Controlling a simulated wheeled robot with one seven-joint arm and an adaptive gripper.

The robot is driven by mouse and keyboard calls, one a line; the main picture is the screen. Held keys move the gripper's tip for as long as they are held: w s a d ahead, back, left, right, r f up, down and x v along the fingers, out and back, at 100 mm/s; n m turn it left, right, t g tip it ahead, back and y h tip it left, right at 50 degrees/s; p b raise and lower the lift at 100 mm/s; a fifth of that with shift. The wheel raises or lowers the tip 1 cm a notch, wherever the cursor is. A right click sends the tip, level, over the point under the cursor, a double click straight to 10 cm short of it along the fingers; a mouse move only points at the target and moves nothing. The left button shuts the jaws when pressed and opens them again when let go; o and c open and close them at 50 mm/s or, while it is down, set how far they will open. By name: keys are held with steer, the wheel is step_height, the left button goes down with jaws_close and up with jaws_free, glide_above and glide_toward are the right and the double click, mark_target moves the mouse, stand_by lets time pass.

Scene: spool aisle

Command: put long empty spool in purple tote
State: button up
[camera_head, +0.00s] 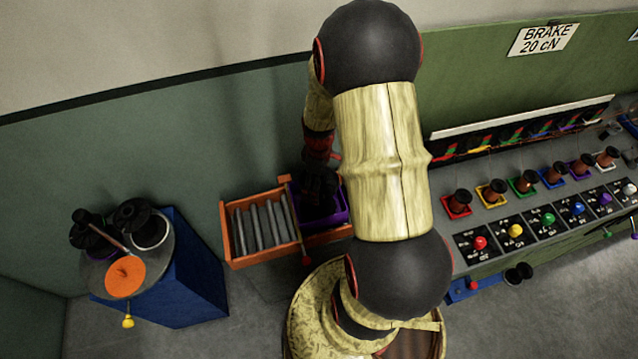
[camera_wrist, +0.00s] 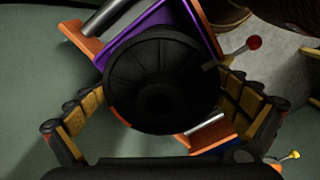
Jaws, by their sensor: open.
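A black spool shows end-on in the wrist view (camera_wrist: 160,80), its round ribbed flange between the spread fingers of my gripper (camera_wrist: 163,88). In the head view my gripper (camera_head: 320,183) is over the purple tote (camera_head: 338,215), partly hidden by my arm. I cannot tell how deep the spool sits or whether it rests on the tote floor. Its length is hidden.
An orange crate (camera_head: 232,262) with grey bars adjoins the tote on the left. A red-knobbed lever (camera_wrist: 254,42) stands close by. A blue cabinet (camera_head: 190,285) with black spools is at left. A bench (camera_head: 460,180) with several coloured spool stations is at right.

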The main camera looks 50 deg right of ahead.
steer(key=shift+r, duration=0.1)
steer(key=w+a+r+p, duration=0.1)
steer(key=a+r, duration=0.1)
steer(key=r, duration=0.7)
steer(key=w+a+r+p, duration=0.1)
steer(key=a+r+p, duration=0.1)
steer(key=r, duration=0.8)
steer(key=s+a+r+m+t, duration=0.2)
steer(key=s+a+r, duration=0.2)
steer(key=a+r, duration=0.4)
steer(key=s+a+r+m+t, duration=0.3)
steer(key=s+a+r, duration=0.2)
steer(key=a+r, duration=0.3)
steer(key=a, duration=0.3)
steer(key=shift+a+r+t, duration=0.2)
steer(key=shift+a+t, duration=0.1)
steer(key=shift+a, duration=0.05)
steer(key=shift+f+b, duration=0.1)
steer(key=shift+b, duration=0.2)
